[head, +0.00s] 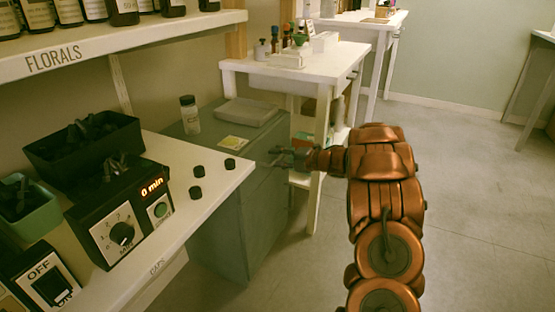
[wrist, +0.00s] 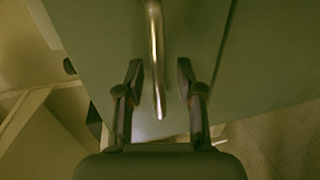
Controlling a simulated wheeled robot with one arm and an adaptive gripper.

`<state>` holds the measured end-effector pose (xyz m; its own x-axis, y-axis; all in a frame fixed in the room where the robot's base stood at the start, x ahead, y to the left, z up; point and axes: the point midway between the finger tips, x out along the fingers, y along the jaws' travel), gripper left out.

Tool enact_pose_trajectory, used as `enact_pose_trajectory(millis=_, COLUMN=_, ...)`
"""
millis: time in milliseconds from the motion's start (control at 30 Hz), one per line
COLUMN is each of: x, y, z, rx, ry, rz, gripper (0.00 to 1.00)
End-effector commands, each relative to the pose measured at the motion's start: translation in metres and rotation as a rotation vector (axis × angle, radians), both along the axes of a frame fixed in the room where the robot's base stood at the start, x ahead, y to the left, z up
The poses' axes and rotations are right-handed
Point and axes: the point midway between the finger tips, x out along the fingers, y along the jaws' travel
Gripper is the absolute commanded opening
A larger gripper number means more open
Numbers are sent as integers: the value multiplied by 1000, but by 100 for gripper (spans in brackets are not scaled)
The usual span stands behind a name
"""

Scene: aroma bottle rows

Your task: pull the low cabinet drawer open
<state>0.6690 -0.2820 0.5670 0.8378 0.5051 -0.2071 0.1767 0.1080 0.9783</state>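The low cabinet (head: 235,225) is grey-green and stands on the floor between the white shelf counter and the white table. My gripper (head: 283,156) is at the upper part of its right-hand side in the head view. In the wrist view a metal bar handle (wrist: 156,55) runs between the two fingers of my gripper (wrist: 160,90), with a gap on each side. The gripper is open around the handle and not closed on it. The drawer front (wrist: 115,40) is the green panel behind the handle. I cannot tell any drawer gap from these views.
On the cabinet top are a jar (head: 190,115), a grey tray (head: 246,112) and a yellow-and-white card (head: 234,144). A white table (head: 330,68) stands close behind, its leg (head: 320,165) near my gripper. Open floor (head: 475,190) lies to the right.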

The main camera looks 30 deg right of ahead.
Motion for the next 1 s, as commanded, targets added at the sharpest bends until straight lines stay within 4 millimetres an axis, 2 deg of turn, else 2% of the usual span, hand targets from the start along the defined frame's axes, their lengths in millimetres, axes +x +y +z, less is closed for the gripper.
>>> enact_pose_trajectory(millis=100, x=0, y=0, z=0, rx=0, ry=0, rz=0, gripper=35)
enact_pose_trajectory(millis=433, x=0, y=0, z=0, rx=0, ry=0, rz=0, gripper=0)
enact_pose_trajectory(millis=1000, x=0, y=-1, z=0, rx=-1, ry=1, rz=0, gripper=0)
